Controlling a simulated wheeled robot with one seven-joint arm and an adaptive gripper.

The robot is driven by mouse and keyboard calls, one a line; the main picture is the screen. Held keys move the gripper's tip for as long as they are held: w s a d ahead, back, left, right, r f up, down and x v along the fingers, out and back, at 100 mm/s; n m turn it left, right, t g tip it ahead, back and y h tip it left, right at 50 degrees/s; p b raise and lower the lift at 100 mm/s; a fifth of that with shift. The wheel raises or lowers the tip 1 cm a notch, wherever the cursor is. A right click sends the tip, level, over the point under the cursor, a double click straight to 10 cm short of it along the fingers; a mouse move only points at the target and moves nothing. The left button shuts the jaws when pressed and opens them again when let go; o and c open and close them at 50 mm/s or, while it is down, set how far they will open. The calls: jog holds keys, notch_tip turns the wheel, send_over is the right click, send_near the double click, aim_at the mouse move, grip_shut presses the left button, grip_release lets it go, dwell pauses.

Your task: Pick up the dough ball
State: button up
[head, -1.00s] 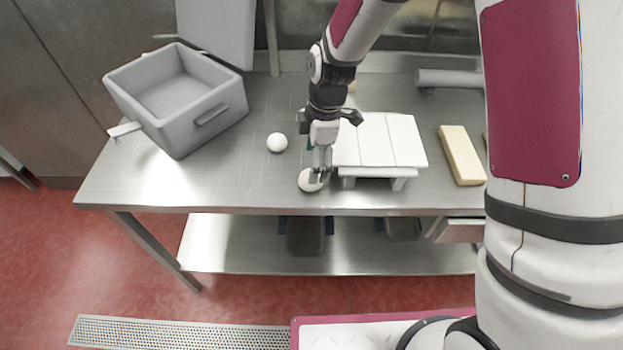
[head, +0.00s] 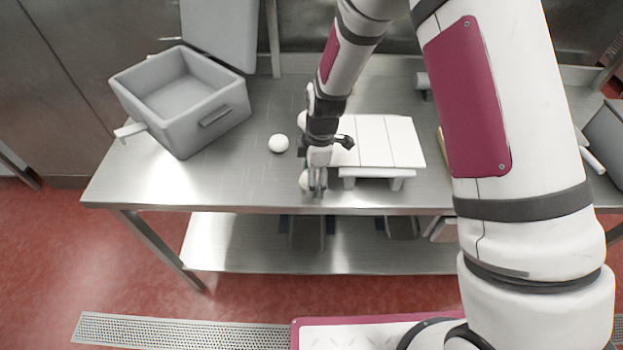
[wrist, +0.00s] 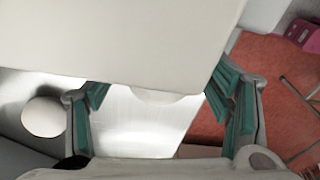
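A white dough ball (head: 304,181) sits near the front edge of the steel table, left of a low white slatted stand (head: 376,140). In the head view my gripper (head: 317,188) points down at this ball and partly hides it. A second white ball (head: 279,143) lies farther back and to the left, clear of my gripper. In the wrist view the teal-padded fingers of my gripper (wrist: 163,112) are spread wide. A pale rounded edge (wrist: 155,97) shows between them, mostly hidden by a large pale surface. A white ball (wrist: 43,116) lies outside the left finger.
A grey open box (head: 181,100) with handles stands at the table's left. The stand is close on the right of my gripper. The steel table (head: 220,180) is bare between box and balls. Its front edge is close to my gripper.

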jog(key=c, duration=1)
jog(key=shift+c, duration=0.2)
jog(key=shift+r, duration=0.15)
